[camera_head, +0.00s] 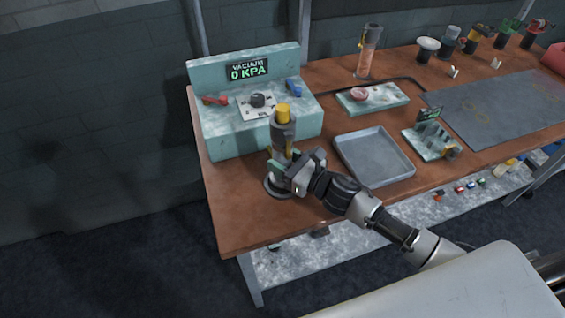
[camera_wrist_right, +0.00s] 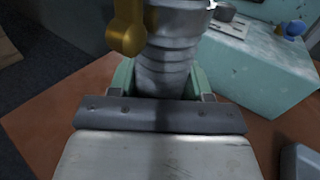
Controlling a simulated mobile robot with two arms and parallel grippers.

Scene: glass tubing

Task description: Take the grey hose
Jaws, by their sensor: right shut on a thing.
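The grey hose (camera_head: 284,132) stands upright in front of the teal vacuum unit, with a yellow top end. In the right wrist view the ribbed grey hose (camera_wrist_right: 168,62) rises between the fingers, with a brass-coloured fitting (camera_wrist_right: 127,28) beside it. My right gripper (camera_head: 284,164) is shut on the hose at its lower part; its green fingers also show in the wrist view. A dark round base (camera_head: 274,188) shows under it on the table; whether the hose touches it I cannot tell. My left gripper is not in view.
The teal vacuum unit (camera_head: 222,135) reads 0 KPA and stands close behind the hose. A grey tray (camera_head: 374,157) lies to the right, with a small teal rack (camera_head: 424,150) beyond it. The table's (camera_head: 235,215) front left corner is bare.

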